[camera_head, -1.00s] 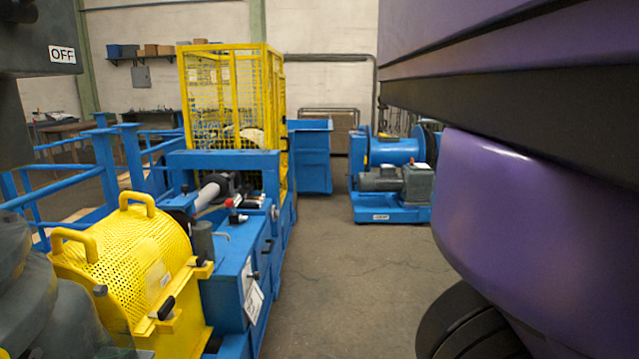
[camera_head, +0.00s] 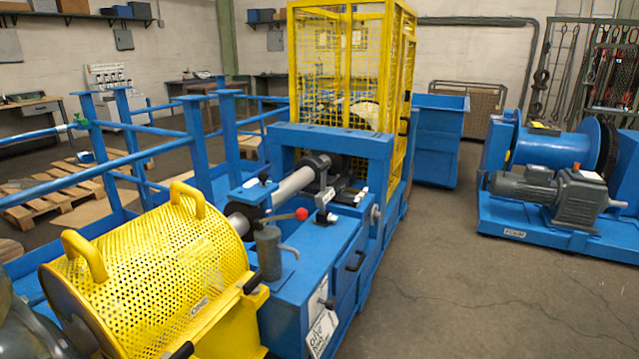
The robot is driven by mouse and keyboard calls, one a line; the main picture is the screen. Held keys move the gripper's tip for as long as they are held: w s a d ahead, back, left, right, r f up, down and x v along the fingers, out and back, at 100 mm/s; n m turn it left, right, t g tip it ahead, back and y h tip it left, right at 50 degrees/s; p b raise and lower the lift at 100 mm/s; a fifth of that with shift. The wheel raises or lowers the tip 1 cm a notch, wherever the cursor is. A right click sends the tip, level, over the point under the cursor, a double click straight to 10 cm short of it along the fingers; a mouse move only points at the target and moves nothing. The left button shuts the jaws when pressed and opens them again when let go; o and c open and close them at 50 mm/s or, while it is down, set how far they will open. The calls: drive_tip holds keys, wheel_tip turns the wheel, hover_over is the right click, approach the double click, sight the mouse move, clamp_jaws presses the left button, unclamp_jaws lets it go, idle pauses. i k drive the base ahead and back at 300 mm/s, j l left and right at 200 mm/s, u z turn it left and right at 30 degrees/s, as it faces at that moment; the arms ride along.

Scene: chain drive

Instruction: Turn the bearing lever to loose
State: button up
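A lever with a red ball knob (camera_head: 301,214) stands at the grey shaft (camera_head: 294,186) on the blue machine bench (camera_head: 290,275). A blue bearing block (camera_head: 252,193) carries the shaft and has a small dark handle (camera_head: 263,178) on top. I cannot tell which of these two is the bearing lever, and no loose mark can be read. A grey cylinder with a bent pale handle (camera_head: 268,252) stands in front. My gripper is not in view.
A yellow perforated guard (camera_head: 150,265) covers the near left of the machine. A yellow mesh cage (camera_head: 345,75) stands behind. Blue railings (camera_head: 150,150) line the left. A blue winch (camera_head: 555,145) stands at right. The floor (camera_head: 450,270) between is clear.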

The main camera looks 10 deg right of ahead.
sight(338, 177)
drive_tip(key=i+l+u, duration=0.15)
drive_tip(key=u, duration=0.25)
drive_tip(key=i+l+u, duration=0.45)
drive_tip(key=l, duration=0.25)
drive_tip(key=i+l, duration=0.3)
drive_tip(key=i+l+u, duration=0.15)
drive_tip(key=l, duration=0.25)
drive_tip(key=i+l+u, duration=0.1)
drive_tip(key=l, duration=0.25)
drive_tip(key=i+l+u, duration=0.1)
drive_tip(key=i+l, duration=0.35)
drive_tip(key=l, duration=0.2)
drive_tip(key=i+l, duration=0.15)
drive_tip(key=l, duration=0.25)
drive_tip(key=i+l, duration=0.1)
drive_tip(key=l, duration=0.25)
drive_tip(key=i+l, duration=0.15)
drive_tip(key=l, duration=0.2)
drive_tip(key=i+l, duration=0.15)
drive_tip(key=i, duration=0.3)
